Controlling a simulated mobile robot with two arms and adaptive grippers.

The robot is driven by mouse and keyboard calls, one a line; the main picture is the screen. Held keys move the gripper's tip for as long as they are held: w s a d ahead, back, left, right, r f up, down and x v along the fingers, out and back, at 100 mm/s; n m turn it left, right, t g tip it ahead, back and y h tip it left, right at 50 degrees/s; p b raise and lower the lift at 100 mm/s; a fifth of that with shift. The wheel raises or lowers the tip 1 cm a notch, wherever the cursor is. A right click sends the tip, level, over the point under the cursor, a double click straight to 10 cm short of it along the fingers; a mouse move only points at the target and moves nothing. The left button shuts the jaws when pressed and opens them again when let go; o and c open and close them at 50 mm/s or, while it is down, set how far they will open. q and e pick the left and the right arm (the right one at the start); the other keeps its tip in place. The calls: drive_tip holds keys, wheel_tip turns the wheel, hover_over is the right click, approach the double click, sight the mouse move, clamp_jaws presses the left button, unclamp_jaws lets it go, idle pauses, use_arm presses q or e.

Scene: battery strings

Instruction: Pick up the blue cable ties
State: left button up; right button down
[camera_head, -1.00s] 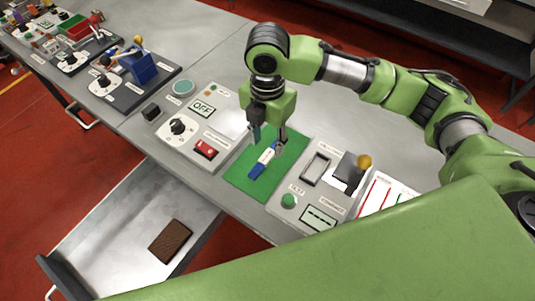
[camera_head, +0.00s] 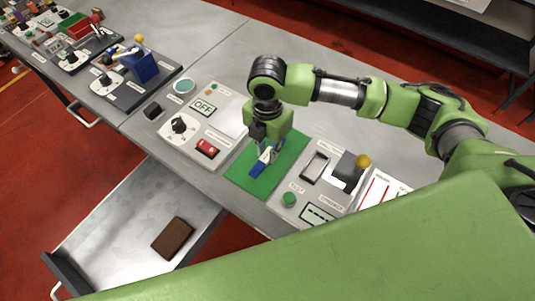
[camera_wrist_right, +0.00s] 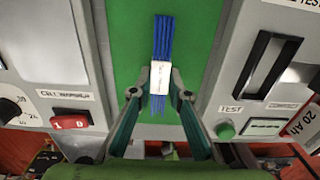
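The blue cable ties (camera_head: 257,170) lie as a bundle with a white band on the green mat (camera_head: 286,176). In the right wrist view the blue cable ties (camera_wrist_right: 162,40) run lengthwise up the picture, with the white band (camera_wrist_right: 160,77) around their lower part. My right gripper (camera_head: 267,153) points down over the bundle. In the wrist view the fingertips of my right gripper (camera_wrist_right: 160,95) stand on either side of the white band, with a narrow gap on each side, so it is open. My left gripper is not in view.
A panel with a red switch (camera_head: 207,148) and a dial (camera_head: 179,128) stands left of the mat. A panel with a green button (camera_head: 289,199) and a yellow-knobbed lever (camera_head: 362,161) stands right. An open drawer (camera_head: 100,243) holds a brown block (camera_head: 172,238).

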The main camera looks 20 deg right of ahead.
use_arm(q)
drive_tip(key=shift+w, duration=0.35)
use_arm(e)
drive_tip(key=shift+r, duration=0.1)
